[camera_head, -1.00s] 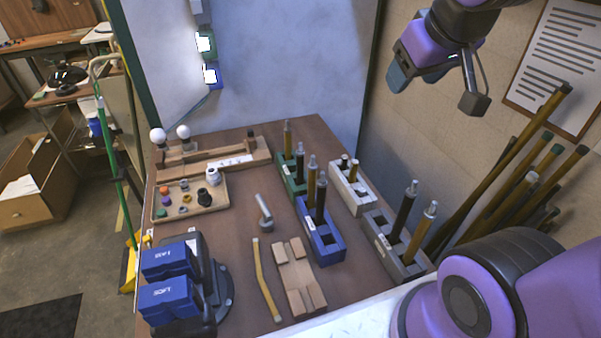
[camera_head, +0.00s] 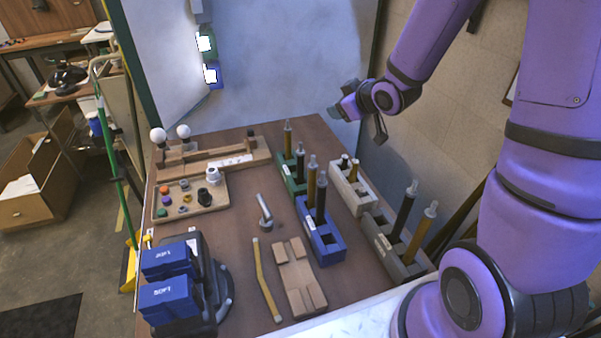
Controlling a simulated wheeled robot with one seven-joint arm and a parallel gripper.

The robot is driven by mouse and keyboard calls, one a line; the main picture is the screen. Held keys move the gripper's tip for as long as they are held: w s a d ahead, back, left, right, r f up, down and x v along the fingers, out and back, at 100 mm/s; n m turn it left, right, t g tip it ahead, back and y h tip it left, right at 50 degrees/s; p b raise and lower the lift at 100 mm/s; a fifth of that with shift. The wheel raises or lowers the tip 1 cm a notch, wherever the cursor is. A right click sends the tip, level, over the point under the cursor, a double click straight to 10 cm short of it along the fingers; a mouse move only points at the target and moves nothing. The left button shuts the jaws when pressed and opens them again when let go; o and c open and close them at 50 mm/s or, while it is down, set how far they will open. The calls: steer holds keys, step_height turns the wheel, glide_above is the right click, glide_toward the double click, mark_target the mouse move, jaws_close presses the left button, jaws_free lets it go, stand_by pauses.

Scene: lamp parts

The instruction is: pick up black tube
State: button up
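Several black tubes stand upright in racks on the table. One black tube (camera_head: 320,200) is in the blue rack (camera_head: 331,249), beside a brass tube (camera_head: 311,180). Another black tube (camera_head: 402,215) is in the grey rack (camera_head: 381,242), beside a brass tube (camera_head: 421,231). A shorter black tube (camera_head: 300,164) is in the green rack (camera_head: 288,176). My gripper (camera_head: 359,125) is above the back right of the table, higher than the racks. Its fingers look spread apart, with nothing visible between them.
A white rack (camera_head: 350,190) stands between the green and grey racks. A wooden tray of small parts (camera_head: 185,209), a wooden jig (camera_head: 297,278) and blue boxes (camera_head: 168,297) occupy the left and front. The wall panel is close behind the table.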

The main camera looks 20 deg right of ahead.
step_height(320, 180, down, 8)
steer(key=w+a+n+t+y, duration=0.1)
steer(key=a+y, duration=0.1)
steer(key=y, duration=0.2)
steer(key=t+y, duration=0.2)
steer(key=y, duration=0.2)
glide_toward(300, 152)
steer(key=w, duration=0.1)
steer(key=x, duration=1.1)
steer(key=shift+r+m, duration=0.3)
steer(key=shift+r, duration=0.1)
steer(key=shift+c, duration=0.5)
jaws_close()
